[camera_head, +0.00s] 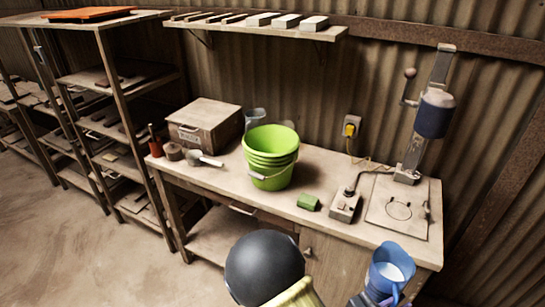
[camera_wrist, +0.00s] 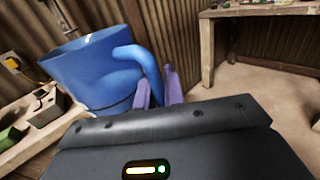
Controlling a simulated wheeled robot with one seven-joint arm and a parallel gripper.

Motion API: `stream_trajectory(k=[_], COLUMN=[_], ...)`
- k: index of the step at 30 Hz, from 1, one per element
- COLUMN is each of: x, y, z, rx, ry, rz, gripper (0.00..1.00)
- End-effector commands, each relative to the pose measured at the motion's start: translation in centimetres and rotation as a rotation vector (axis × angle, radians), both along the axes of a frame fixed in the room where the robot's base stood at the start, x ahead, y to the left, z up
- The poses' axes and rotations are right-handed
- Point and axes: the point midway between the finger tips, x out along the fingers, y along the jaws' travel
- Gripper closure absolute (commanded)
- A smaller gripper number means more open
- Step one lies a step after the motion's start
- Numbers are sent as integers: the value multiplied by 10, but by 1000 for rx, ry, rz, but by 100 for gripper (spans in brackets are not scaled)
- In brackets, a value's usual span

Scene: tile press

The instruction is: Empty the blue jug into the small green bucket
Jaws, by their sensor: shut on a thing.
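The blue jug (camera_head: 392,262) is at the lower right of the head view, held up at the bench's front right corner. It looks roughly upright, with white contents inside. In the wrist view the jug (camera_wrist: 85,75) is at the left, its handle running to my gripper (camera_wrist: 158,88). The purple fingers are shut on that handle; their exact contact is partly hidden. The green bucket (camera_head: 269,160) stands upright on the bench, left of the jug and well apart from it. Its wire handle hangs at the front, and its inside bottom is hidden.
On the bench (camera_head: 330,235), a green block (camera_head: 308,202) and a grey switch box (camera_head: 344,206) lie between bucket and jug. A press (camera_head: 428,115) stands at the back right. A wooden box (camera_head: 204,124) is left of the bucket. A shelf (camera_head: 255,30) hangs above.

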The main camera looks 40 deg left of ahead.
Motion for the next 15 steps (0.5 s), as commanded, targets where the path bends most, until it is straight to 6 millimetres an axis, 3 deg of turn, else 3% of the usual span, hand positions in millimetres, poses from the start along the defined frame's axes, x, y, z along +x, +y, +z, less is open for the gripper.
stream_trajectory(k=[15], x=[66], y=[-46], z=[-15], rx=[-6], ry=[-1], rz=[185], gripper=[100])
